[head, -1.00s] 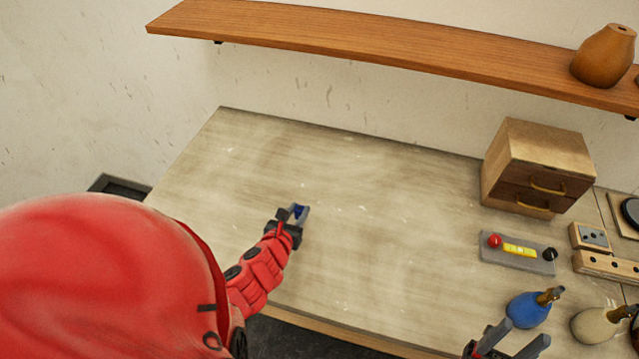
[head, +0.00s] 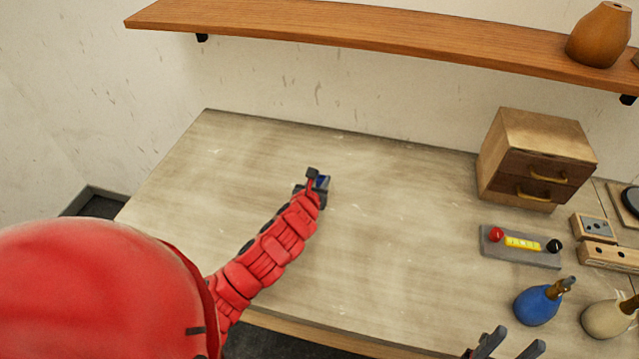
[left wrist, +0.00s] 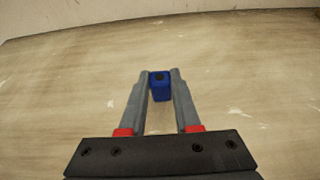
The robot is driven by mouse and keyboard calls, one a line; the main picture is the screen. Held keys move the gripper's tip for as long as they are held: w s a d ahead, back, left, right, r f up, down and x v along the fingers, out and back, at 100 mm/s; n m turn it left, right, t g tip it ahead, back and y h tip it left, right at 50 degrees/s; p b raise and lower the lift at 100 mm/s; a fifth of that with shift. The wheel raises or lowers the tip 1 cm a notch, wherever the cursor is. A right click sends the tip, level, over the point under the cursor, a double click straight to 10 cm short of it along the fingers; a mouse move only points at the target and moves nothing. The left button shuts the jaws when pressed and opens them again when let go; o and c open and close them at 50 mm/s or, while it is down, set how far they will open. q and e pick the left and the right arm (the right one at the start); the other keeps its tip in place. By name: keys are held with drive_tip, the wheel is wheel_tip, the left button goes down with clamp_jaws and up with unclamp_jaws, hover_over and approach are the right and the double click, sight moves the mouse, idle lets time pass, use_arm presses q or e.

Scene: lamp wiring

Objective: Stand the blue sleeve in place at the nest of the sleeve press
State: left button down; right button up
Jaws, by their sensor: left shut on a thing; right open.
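The blue sleeve (left wrist: 160,86) is a small blue block-like piece with a dark hole in its top, held between the fingertips of my left gripper (left wrist: 161,80). In the head view the left gripper (head: 320,180) is over the bare left-middle of the table, and a bit of the blue sleeve (head: 322,182) shows at its tips. I cannot tell how high it is above the table. My right gripper (head: 505,345) is open and empty at the bottom edge, left of the blue lamp base. I cannot make out a sleeve press for sure.
A wooden drawer box (head: 535,160) stands at the back right. In front of it are a grey block with red and black knobs (head: 520,246), wooden blocks (head: 610,256), a blue lamp base (head: 537,305) and a cream one (head: 606,318). A shelf (head: 380,35) hangs above. The table's middle (head: 400,220) is clear.

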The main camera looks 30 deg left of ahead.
use_arm(q)
drive_tip(key=shift+f, duration=0.85)
drive_tip(key=shift+f, duration=0.1)
drive_tip(key=shift+f, duration=0.1)
drive_tip(key=c, duration=0.6)
unclamp_jaws()
